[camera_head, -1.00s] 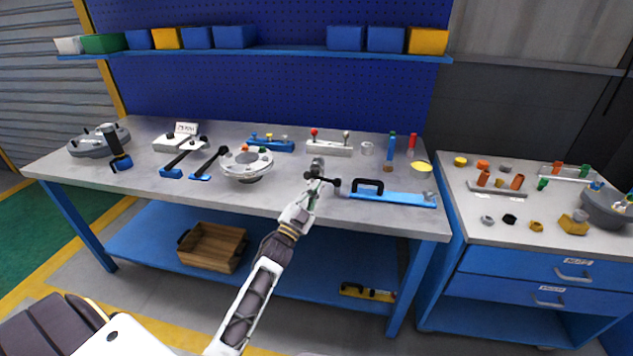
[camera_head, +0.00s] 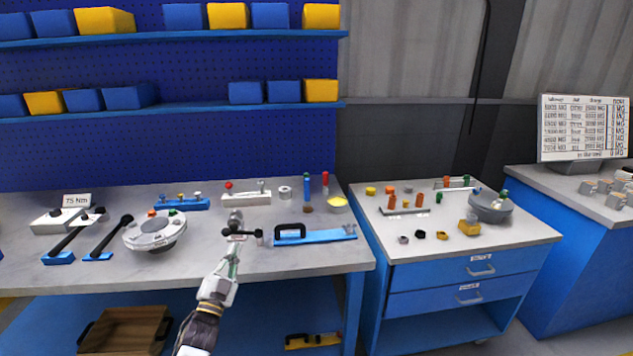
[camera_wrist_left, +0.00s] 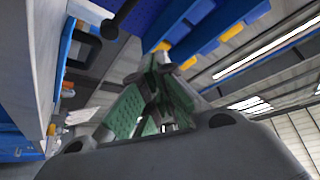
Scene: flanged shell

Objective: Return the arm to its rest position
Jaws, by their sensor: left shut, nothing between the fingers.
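My left arm reaches up from the bottom of the head view over the front edge of the workbench (camera_head: 300,262). Its gripper (camera_head: 234,252) is shut and empty, just in front of a small grey tool with dark knobs (camera_head: 238,231). I cannot tell whether the two touch. The round grey flanged shell (camera_head: 155,233) sits on the bench to the left of the gripper. In the left wrist view the green-padded fingers (camera_wrist_left: 160,65) are close together with nothing seen between them. My right gripper is not in view.
A blue fixture with a black handle (camera_head: 315,235) lies right of the gripper. Two black-handled wrenches (camera_head: 108,238) lie at left. A drawer cabinet (camera_head: 470,277) with small parts stands right. A wooden crate (camera_head: 125,330) is on the lower shelf. Space before the bench looks open.

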